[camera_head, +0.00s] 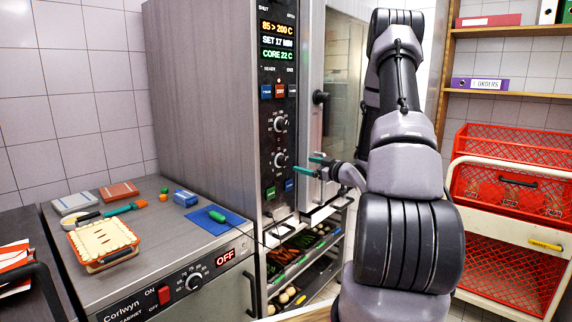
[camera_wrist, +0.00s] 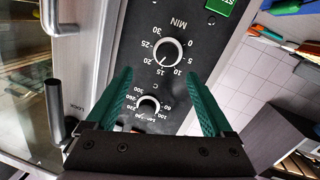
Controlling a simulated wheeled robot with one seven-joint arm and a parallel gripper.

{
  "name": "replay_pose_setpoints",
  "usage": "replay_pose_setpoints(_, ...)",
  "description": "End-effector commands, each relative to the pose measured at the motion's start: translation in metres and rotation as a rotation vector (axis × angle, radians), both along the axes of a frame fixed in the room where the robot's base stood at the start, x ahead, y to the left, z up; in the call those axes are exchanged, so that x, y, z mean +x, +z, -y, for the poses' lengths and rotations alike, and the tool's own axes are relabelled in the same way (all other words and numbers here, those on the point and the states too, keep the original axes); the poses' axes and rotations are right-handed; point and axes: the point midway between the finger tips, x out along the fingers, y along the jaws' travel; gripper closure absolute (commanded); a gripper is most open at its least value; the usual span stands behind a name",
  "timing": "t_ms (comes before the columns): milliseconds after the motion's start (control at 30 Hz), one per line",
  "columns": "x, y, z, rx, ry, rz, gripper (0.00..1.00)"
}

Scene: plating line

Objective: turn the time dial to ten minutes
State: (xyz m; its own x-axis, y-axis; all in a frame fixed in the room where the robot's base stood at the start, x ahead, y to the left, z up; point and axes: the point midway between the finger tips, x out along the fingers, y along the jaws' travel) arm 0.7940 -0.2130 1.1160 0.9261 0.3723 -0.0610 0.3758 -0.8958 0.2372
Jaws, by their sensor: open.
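The time dial (camera_head: 280,159), a dark knob with a white pointer and minute marks, is the lower of two dials on the oven's control panel. In the wrist view, where the panel appears upside down, the time dial (camera_wrist: 167,52) has its pointer between 15 and 20. The display (camera_head: 278,41) reads "SET 17 MIN". My gripper (camera_head: 312,166) is in front of the panel, just right of the time dial. In the wrist view its teal fingers (camera_wrist: 158,73) are spread apart and empty, short of the dial.
The temperature dial (camera_head: 280,124) is above the time dial; green and blue buttons (camera_head: 270,192) are below. The oven door handle (camera_head: 320,98) stands out right of the panel. A cabinet top (camera_head: 150,235) at left holds a pie, a blue mat and small items.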

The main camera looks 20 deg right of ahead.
Motion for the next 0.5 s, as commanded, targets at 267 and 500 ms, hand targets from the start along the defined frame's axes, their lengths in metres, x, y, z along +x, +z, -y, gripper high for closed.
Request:
replay_pose_setpoints(267,-0.003,-0.013,-0.008,0.030,0.058,0.056,0.14)
replay_pose_setpoints(500,0.035,-0.012,-0.026,0.026,0.060,0.057,0.14)
